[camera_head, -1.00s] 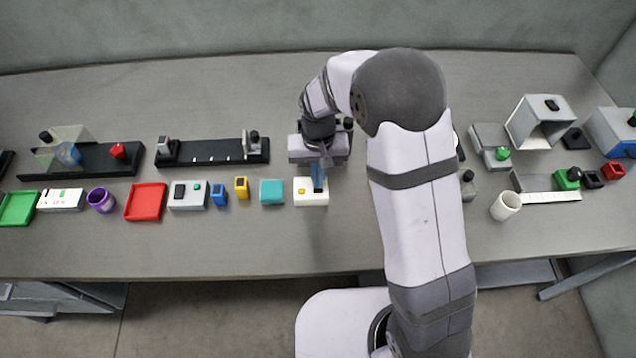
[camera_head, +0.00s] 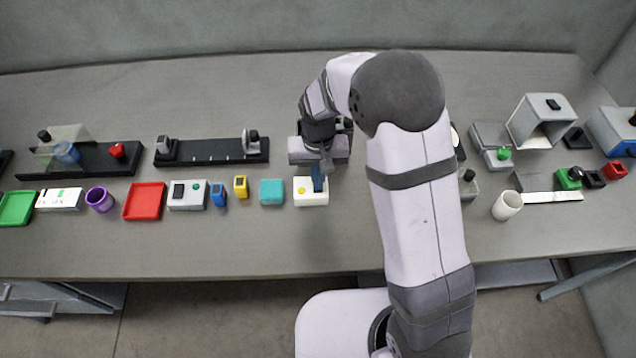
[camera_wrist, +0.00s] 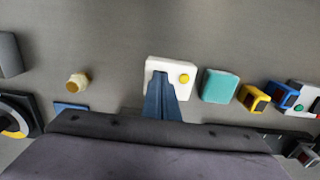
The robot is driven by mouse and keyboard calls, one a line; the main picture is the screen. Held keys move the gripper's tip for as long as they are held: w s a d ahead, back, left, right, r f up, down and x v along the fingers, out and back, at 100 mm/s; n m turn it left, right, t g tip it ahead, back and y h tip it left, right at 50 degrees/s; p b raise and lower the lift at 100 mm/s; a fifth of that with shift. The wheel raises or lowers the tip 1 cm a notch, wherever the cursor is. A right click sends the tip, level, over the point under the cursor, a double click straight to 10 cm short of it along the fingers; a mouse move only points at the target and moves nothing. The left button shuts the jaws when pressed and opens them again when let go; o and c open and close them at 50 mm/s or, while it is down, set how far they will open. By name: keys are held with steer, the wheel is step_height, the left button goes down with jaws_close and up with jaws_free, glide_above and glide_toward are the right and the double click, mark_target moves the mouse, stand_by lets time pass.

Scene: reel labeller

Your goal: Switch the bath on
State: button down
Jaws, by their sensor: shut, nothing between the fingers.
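A white box with a yellow round button (camera_head: 302,189) on its top stands near the middle of the table. It also shows in the wrist view, with the white box (camera_wrist: 155,66) and its yellow button (camera_wrist: 184,78) just right of the fingertips. My gripper (camera_head: 318,186) points down over the right part of this box. Its blue fingers (camera_wrist: 160,76) are together, with nothing between them. I cannot tell whether the tips touch the box. No part is plainly marked as a bath. A grey box (camera_head: 187,203) with a black switch and a green button stands further left.
A teal block (camera_head: 271,191) stands close left of the white box, then a yellow holder (camera_head: 241,187), a blue holder (camera_head: 218,195) and a red tray (camera_head: 146,202). A white cup (camera_head: 506,206) stands to the right. The table in front of the white box is clear.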

steer(key=shift+f, duration=0.15)
step_height(320, 180, up, 7)
steer(key=p, duration=0.6)
stand_by(0.5)
stand_by(0.4)
